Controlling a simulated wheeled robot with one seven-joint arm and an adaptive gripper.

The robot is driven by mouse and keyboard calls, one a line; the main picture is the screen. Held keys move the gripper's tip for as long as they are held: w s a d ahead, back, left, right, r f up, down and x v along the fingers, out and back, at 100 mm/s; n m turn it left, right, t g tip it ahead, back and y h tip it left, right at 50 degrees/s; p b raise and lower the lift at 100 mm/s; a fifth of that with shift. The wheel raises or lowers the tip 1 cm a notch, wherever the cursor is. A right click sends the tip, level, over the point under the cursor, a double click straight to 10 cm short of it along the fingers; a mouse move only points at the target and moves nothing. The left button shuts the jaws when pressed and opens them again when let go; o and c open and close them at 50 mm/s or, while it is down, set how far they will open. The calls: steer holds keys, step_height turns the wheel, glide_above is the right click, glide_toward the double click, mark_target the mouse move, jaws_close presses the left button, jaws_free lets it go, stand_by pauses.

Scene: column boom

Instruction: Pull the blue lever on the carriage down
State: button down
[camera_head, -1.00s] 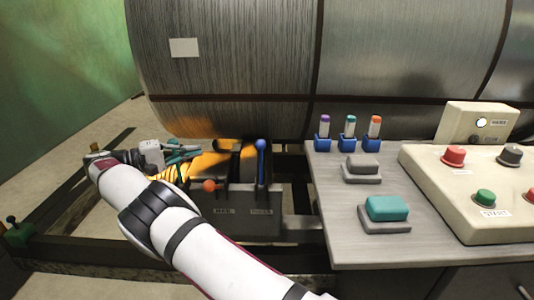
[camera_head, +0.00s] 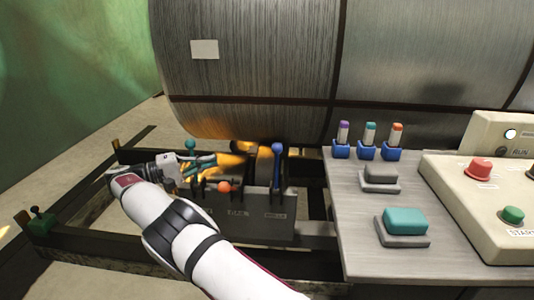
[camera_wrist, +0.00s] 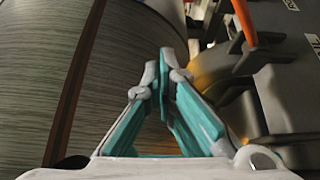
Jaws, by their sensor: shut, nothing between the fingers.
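The blue lever (camera_head: 277,165) stands upright at the right end of the dark carriage box (camera_head: 255,222) in the head view, its round knob at the top. I cannot find it in the wrist view. My gripper (camera_head: 213,159) is left of the blue lever and apart from it, above the left part of the box. Its teal fingers are shut and empty; the fingertips (camera_wrist: 165,56) meet in the wrist view. An orange-red knobbed lever (camera_head: 224,187) and a teal knobbed lever (camera_head: 190,146) are on the same carriage. An orange lever (camera_wrist: 244,22) shows right of the fingers in the wrist view.
A large metal drum (camera_head: 250,70) fills the space behind and above the carriage. A grey table (camera_head: 350,225) at right bears a teal button (camera_head: 405,220), a grey button and a control panel (camera_head: 450,190).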

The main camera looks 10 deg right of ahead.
steer(key=s+x, duration=0.2)
steer(key=x, duration=0.6)
steer(key=s+d+x, duration=0.1)
steer(key=x, duration=0.8)
steer(key=shift+s, duration=0.4)
steer(key=shift+s+a+p, duration=0.2)
steer(key=shift+s+p, duration=0.2)
steer(key=shift+s, duration=0.4)
steer(key=shift+r, duration=0.15)
step_height(320, 180, up, 10)
